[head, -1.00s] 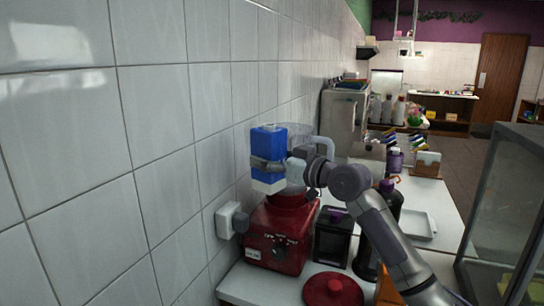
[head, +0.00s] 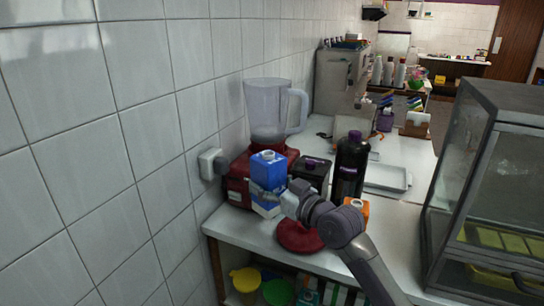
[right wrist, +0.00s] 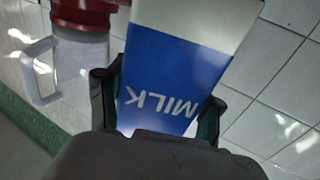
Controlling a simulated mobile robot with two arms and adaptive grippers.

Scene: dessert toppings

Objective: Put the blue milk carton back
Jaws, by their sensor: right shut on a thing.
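My left gripper is not in view.
The blender jug (head: 268,108) stands against the tiled wall behind the carton. A black box (head: 312,172), a dark bottle (head: 350,165) and a red lid (head: 298,238) are close to my arm. A white tray (head: 388,178) lies farther back. A glass case (head: 490,190) stands right.

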